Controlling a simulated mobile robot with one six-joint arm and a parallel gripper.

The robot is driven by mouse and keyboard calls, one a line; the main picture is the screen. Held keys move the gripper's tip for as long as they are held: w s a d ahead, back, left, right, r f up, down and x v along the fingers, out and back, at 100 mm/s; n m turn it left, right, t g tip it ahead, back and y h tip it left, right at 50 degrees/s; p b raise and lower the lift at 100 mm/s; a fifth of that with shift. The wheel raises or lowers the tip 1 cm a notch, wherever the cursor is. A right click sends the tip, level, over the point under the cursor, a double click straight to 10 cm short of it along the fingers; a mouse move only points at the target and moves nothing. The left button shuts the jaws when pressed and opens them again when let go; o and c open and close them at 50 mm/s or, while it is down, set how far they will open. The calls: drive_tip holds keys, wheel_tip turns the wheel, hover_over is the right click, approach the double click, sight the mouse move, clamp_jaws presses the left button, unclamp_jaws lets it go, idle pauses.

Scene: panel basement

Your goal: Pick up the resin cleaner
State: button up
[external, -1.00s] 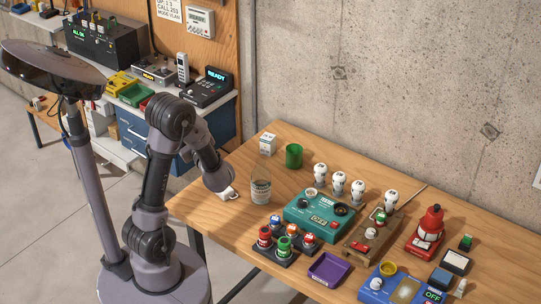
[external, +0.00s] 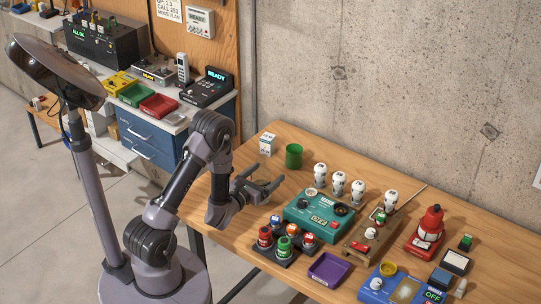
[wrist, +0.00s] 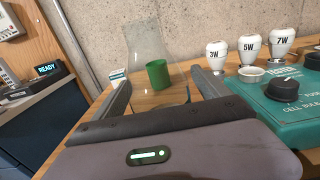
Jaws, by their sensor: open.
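A clear, see-through vessel (wrist: 148,42), which may be the resin cleaner, stands upright just ahead in the wrist view. No label can be read on it. My gripper (external: 269,174) is open above the left part of the wooden table. In the wrist view, its fingers (wrist: 160,80) reach forward on either side of the clear vessel, with nothing visibly clamped. The lower part of the vessel is hidden by the gripper body. In the external view, the vessel cannot be made out behind the gripper.
A green cup (external: 294,156) and a white box (external: 267,143) stand behind the gripper. To the right are a teal tester (external: 310,222), several white bulbs (external: 338,184), coloured buttons and a purple tray (external: 329,269). A concrete wall (external: 400,80) backs the table.

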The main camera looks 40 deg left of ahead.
drive_tip(key=c, duration=1.7)
drive_tip(key=shift+c, duration=0.2)
